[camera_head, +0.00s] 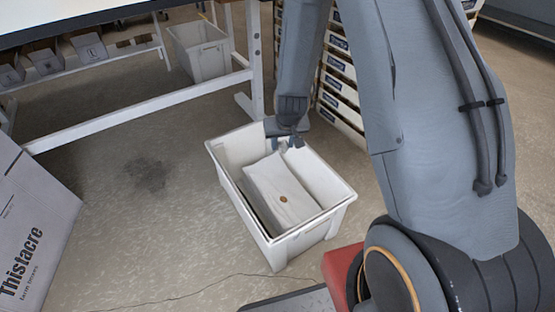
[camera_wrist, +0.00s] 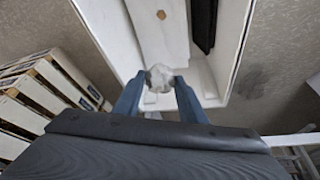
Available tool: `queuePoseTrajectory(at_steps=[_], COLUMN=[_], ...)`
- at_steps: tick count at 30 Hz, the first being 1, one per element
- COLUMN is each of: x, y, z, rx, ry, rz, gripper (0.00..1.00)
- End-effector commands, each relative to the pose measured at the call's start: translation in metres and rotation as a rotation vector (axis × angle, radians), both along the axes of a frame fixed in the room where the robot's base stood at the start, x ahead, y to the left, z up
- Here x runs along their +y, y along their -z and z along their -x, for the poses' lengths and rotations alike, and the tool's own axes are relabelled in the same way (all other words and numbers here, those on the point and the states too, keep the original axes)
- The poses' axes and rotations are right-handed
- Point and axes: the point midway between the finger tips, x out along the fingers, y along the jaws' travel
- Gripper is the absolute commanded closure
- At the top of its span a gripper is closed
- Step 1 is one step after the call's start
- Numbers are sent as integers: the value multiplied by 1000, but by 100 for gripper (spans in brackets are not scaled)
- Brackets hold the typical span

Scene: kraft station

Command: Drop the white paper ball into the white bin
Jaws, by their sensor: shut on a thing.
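The white bin (camera_head: 335,205) stands on the floor in the middle of the head view. A white sheet or packet (camera_head: 275,190) with a small brown spot lies inside it. In the wrist view the bin (camera_wrist: 98,22) fills the upper middle. My gripper (camera_head: 286,142) is over the far end of the bin. In the wrist view my gripper (camera_wrist: 160,82) is shut on the white paper ball (camera_wrist: 160,76), held between the blue fingertips. In the head view the ball is too small or hidden to make out. A dark strip (camera_wrist: 204,22) shows inside the bin.
A cardboard box (camera_head: 35,225) stands at the left. A second white bin (camera_head: 202,52) is under the table (camera_head: 95,12). Stacked white boxes (camera_head: 338,85) stand behind my arm, also in the wrist view (camera_wrist: 40,95). The floor left of the bin is clear.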

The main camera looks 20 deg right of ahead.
Motion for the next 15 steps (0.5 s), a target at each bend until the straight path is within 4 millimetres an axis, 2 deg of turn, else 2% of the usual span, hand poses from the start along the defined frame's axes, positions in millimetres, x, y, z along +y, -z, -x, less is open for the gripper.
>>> queuePoseTrajectory(at_steps=[1, 6, 10, 15], x=[0, 1, 2, 3], y=[20, 52, 67, 75], z=[-9, -26, -35, -40], rx=[-1, -1, -1, -2], ry=[2, 8, 9, 12], rz=[-1, -5, -7, -9], gripper=[83, 83, 83, 83])
